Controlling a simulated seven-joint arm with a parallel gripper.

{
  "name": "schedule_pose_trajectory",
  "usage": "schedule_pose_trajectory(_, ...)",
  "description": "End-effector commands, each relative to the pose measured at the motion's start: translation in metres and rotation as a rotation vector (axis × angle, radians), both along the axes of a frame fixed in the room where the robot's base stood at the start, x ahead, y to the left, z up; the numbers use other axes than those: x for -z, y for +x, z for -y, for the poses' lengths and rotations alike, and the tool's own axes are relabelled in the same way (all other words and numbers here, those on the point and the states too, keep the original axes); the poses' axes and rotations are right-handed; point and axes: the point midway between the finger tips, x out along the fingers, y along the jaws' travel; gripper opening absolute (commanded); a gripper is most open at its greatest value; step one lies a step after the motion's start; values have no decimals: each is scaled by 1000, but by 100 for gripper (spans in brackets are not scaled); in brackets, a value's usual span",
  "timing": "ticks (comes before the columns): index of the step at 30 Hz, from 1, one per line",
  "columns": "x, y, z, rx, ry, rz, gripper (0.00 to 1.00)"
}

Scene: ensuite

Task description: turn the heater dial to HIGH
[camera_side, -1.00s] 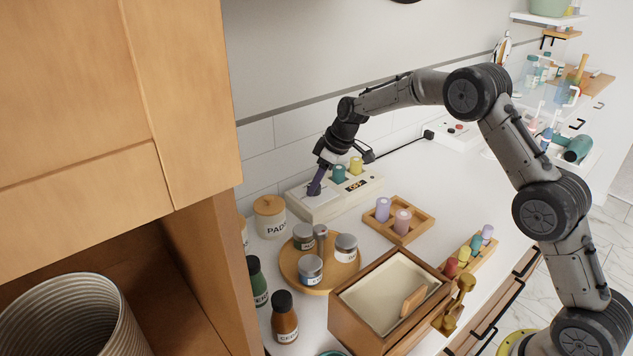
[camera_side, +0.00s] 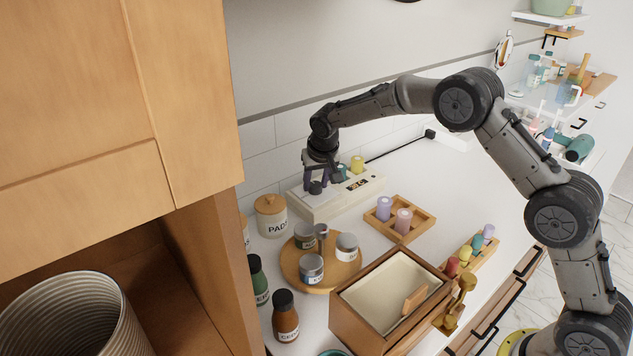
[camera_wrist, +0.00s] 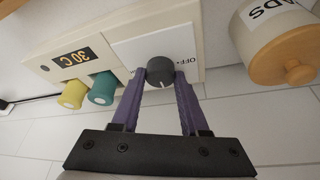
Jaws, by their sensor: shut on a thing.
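The heater (camera_side: 310,207) is a cream box against the tiled wall in the side view. Its white dial plate (camera_wrist: 140,50) and 30 C display (camera_wrist: 73,57) show upside down in the wrist view. The dark round dial (camera_wrist: 160,70) has a pale pointer line facing the bottom of the wrist picture. An OFF label lies to its right there; lettering on its left is mostly hidden by a finger. My gripper (camera_wrist: 161,76) has its purple fingers shut on the dial, one on each side. The dial (camera_side: 316,188) also shows below my gripper (camera_side: 317,182) in the side view.
Teal (camera_wrist: 101,88) and yellow (camera_wrist: 74,93) cylinders stand in the heater beside the dial plate. A PADS jar (camera_side: 271,217) stands close by on the other side. A round tray (camera_side: 330,283) of small jars and a wooden holder (camera_side: 417,225) are in front.

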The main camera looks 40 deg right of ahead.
Motion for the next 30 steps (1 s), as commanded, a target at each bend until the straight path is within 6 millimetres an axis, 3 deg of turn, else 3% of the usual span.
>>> schedule_pose_trajectory(30, 0, 5, -4, 969, 3, 3, 0)
